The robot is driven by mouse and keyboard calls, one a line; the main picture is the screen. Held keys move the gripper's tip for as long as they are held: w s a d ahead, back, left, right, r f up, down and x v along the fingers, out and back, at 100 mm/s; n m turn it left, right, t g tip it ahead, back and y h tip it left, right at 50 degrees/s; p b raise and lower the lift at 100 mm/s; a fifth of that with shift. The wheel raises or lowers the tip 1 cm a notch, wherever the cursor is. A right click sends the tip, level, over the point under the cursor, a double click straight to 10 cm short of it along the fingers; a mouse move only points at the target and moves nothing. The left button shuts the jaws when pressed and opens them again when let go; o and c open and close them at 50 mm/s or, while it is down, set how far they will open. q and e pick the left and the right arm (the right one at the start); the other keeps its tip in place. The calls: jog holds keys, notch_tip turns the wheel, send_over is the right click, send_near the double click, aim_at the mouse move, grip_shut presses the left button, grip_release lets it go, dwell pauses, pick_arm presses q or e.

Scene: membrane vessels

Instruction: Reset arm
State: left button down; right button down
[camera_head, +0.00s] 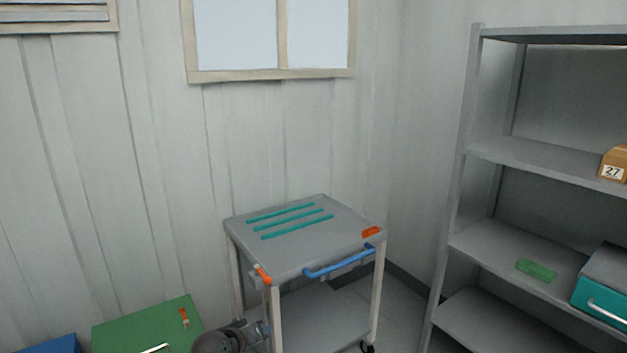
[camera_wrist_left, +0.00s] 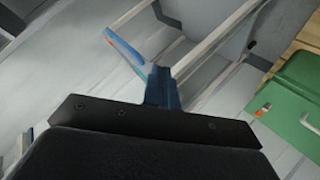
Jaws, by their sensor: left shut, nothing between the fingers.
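My left gripper (camera_head: 264,328) shows low in the head view, beside the near left leg of the grey cart (camera_head: 345,232). It also shows in the left wrist view (camera_wrist_left: 162,84), where its blue fingers are together with nothing between them. My left arm is mostly cut off by the bottom edge of the head view. My right gripper is in neither view.
The cart has a blue handle (camera_head: 340,262), orange corners and three teal strips (camera_head: 297,227) on top. A green case (camera_head: 140,325) stands at lower left, beside a blue one (camera_head: 55,345). Grey shelves (camera_head: 485,150) at right hold a numbered box (camera_head: 614,163) and a teal case (camera_head: 600,303).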

pick_arm(q)
jog(key=s+f+m+g+y, duration=0.2)
jog(key=s+f+g, duration=0.2)
jog(key=s, duration=1.8)
jog(key=s+a+f+m+g+y, duration=0.1)
jog(key=s+f, duration=0.9)
jog(key=s, duration=1.2)
jog(key=m+g+y, duration=0.1)
jog(key=m+g, duration=0.1)
jog(key=g, duration=0.1)
jog(key=shift+g, duration=0.4)
jog(key=shift+a, duration=0.1)
